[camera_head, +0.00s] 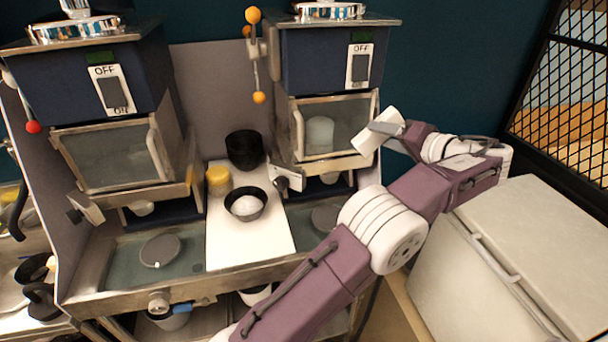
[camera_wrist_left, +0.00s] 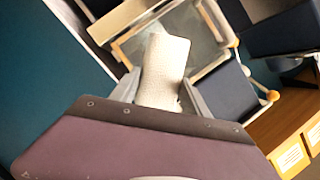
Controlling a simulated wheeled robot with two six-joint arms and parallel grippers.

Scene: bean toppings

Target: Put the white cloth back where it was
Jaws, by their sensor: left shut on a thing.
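The white cloth (camera_head: 368,141) is held up in the air by my left gripper (camera_head: 388,127), in front of the right side of the right-hand machine. In the left wrist view the cloth (camera_wrist_left: 165,68) stands out from between the fingers, pale and slightly textured, with its lower end hidden in the grip. My left gripper is shut on it. My right gripper does not show in either view.
Two dark-blue machines (camera_head: 88,75) (camera_head: 331,60) have glass-fronted doors. A white board (camera_head: 262,243) carries dark bowls (camera_head: 245,203) and a yellow cup (camera_head: 218,180). A white chest (camera_head: 522,240) stands at right, below a black mesh panel (camera_head: 565,85).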

